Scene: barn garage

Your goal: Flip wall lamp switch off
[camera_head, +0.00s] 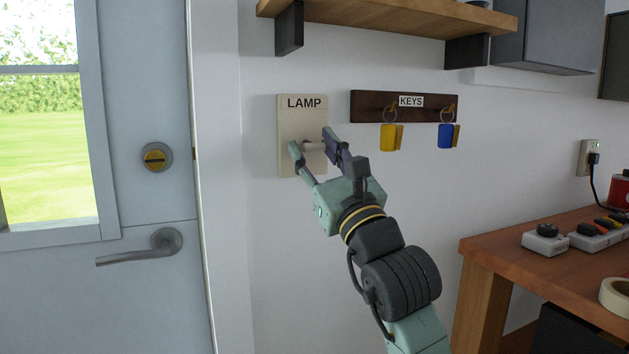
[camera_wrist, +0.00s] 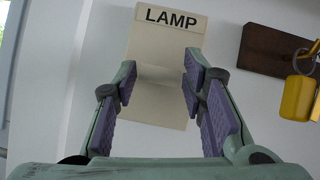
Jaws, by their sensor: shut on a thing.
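The lamp switch plate (camera_head: 289,118) is a cream panel on the white wall, marked LAMP. It also shows in the wrist view (camera_wrist: 165,35). A pale switch lever (camera_head: 314,147) sticks out from its middle and lies between my fingers; it appears as a wide cream bar in the wrist view (camera_wrist: 159,75). My gripper (camera_head: 311,142) is at the plate, shut on the lever, with one finger on each side. The fingers cover the lever's ends in part, and its exact tilt is hard to tell.
A dark key board (camera_head: 379,105) with yellow keys (camera_head: 388,138) and blue keys (camera_head: 446,136) hangs close right of the plate. A wooden shelf (camera_head: 390,18) is above. A door with a lever handle (camera_head: 150,247) is left. A workbench (camera_head: 500,240) stands right.

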